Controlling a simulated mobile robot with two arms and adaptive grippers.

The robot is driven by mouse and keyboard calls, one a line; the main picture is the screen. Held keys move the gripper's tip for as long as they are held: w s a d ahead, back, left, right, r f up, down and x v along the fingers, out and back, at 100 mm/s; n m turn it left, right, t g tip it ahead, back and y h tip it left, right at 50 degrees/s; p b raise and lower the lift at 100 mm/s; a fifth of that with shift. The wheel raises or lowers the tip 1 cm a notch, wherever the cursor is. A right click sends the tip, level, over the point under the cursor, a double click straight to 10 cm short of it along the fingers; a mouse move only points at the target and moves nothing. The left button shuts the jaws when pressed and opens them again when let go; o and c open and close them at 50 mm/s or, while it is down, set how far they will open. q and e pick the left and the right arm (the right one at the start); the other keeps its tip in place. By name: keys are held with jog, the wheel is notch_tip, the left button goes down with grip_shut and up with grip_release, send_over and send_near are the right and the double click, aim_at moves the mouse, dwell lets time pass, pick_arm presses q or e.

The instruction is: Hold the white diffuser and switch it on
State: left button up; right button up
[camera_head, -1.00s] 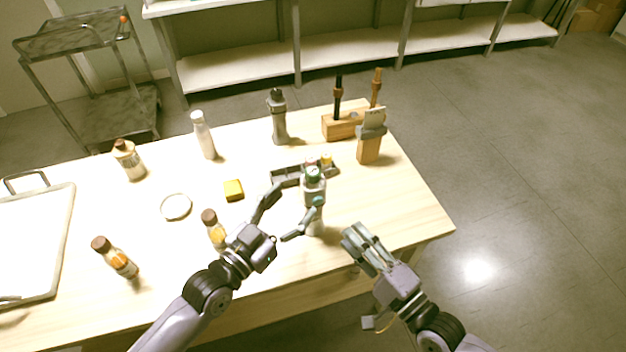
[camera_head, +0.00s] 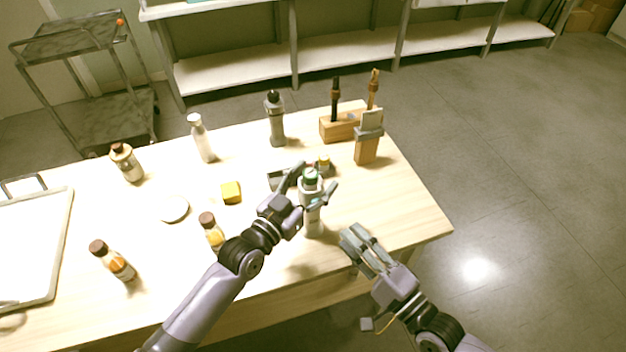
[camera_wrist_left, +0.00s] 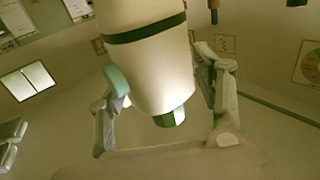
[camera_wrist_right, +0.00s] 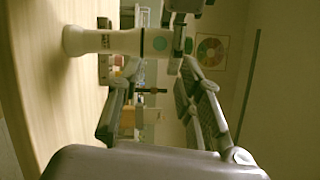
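The white diffuser (camera_head: 313,222), a tall bottle with a green top, stands upright on the table near its front edge. My left gripper (camera_head: 318,177) is around its upper part, one finger on each side. The fingers look spread, with no clear grip. The left wrist view shows the white body (camera_wrist_left: 150,65) with a dark band and green tip between the fingers. The right wrist view shows the diffuser (camera_wrist_right: 120,42) sideways with a round green spot. My right gripper (camera_head: 354,234) is open and empty, to the right of the diffuser and apart from it.
A dark tray (camera_head: 279,179) lies behind the diffuser. A brown-capped bottle (camera_head: 212,231) stands left of it, near my left arm. A grey bottle (camera_head: 277,128), a white bottle (camera_head: 203,143) and a wooden holder (camera_head: 367,150) stand farther back. The table's right part is clear.

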pick_arm(q)
jog(key=c, duration=1.2)
pick_arm(e)
grip_shut()
dwell(1.1)
jog(key=shift+s+a+r+n+g, duration=0.95)
jog(key=shift+a+g, duration=0.9)
jog(key=shift+g, duration=2.05)
jog(key=w+a, duration=0.2)
jog(key=w, duration=0.5)
jog(key=shift+w+a+f, duration=0.2)
jog(key=shift+w+a, duration=0.05)
jog(key=shift+a, duration=0.1)
